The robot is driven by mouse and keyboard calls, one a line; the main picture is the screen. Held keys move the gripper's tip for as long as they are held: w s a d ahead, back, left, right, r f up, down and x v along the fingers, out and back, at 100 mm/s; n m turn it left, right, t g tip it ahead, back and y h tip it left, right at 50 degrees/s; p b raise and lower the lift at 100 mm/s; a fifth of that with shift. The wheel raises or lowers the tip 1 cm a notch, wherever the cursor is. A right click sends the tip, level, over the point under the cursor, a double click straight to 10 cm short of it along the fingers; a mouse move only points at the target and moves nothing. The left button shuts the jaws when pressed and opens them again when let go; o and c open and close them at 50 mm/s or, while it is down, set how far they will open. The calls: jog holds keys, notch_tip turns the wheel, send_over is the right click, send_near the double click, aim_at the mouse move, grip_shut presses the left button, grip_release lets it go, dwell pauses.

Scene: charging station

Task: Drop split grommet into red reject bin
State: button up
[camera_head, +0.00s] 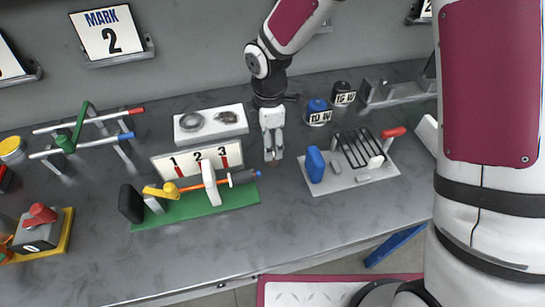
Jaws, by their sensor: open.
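My gripper (273,158) points down over the grey bench between the white block and the rack plate, its fingers close together in this view. I see nothing held between them; a small brownish spot shows at the fingertips, too small to identify. Two small grey rings, a left one (191,121) and a right one (227,117), lie on the white block (211,134) left of my gripper. They may be grommets; I cannot tell whether either is split. No red bin is clearly visible; a red object (4,178) is cut off at the left edge.
A green-based fixture (205,208) numbered 1 to 3 stands front left of my gripper. A plate (350,178) with a black wire rack and blue block is at right. Blue and black 10 W containers (319,113) stand behind it. The bench's front middle is clear.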

jog(key=shift+s+d+f, duration=0.1)
jog(key=shift+d+f, duration=0.1)
jog(key=shift+f, duration=1.15)
jog(key=shift+s+d+f, duration=0.1)
jog(key=shift+d+f, duration=0.05)
jog(key=shift+f, duration=1.15)
jog(key=shift+c, duration=0.6)
jog(key=c, duration=1)
jog(key=shift+r, duration=0.1)
